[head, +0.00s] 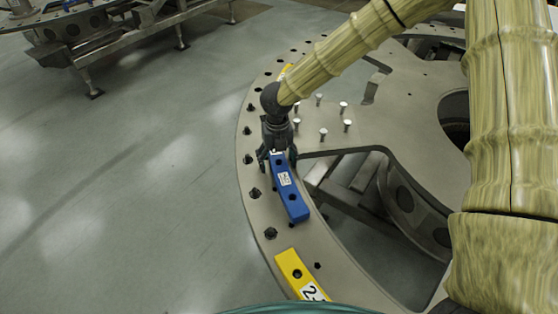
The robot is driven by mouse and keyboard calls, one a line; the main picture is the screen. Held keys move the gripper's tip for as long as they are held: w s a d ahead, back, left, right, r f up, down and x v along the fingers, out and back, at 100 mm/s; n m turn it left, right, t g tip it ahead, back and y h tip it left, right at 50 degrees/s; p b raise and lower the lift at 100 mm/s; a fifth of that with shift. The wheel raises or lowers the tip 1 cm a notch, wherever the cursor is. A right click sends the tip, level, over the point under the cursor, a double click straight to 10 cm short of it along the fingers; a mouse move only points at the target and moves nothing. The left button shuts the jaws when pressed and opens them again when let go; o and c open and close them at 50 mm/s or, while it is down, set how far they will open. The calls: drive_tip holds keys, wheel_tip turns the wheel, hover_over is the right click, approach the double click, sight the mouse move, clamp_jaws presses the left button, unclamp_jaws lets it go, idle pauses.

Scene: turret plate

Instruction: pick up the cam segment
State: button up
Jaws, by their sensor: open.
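A blue cam segment (290,194) with a white label and dark bolt holes lies on the rim of the round metal turret plate (250,186). My gripper (277,160) points down at the far end of the blue segment, with its fingers open around or just above that end. I cannot tell whether the fingers touch it. A yellow cam segment (296,272) with a white label lies nearer on the same rim, cut off by the bottom edge. Another yellow piece (285,71) shows at the far rim, partly hidden by my arm.
Dark bolts (271,233) stand along the outer rim. Several silver pins (323,133) stand on the plate right of my gripper. Openings in the plate show a metal frame below. The grey floor (120,190) at left is clear. Another metal frame (110,40) stands at the back left.

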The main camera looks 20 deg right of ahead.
sight(281, 167)
drive_tip(key=shift+s+r, duration=0.3)
drive_tip(key=shift+s, duration=0.25)
drive_tip(key=s+r, duration=0.1)
drive_tip(key=s, duration=0.1)
drive_tip(key=shift+s+r, duration=0.35)
drive_tip(key=c, duration=1.1)
drive_tip(key=shift+w+f, duration=0.75)
drive_tip(key=shift+w, duration=0.2)
drive_tip(key=c, duration=0.4)
drive_tip(key=shift+s+r, duration=0.1)
drive_tip(key=shift+s, duration=0.05)
drive_tip(key=shift+c, duration=0.2)
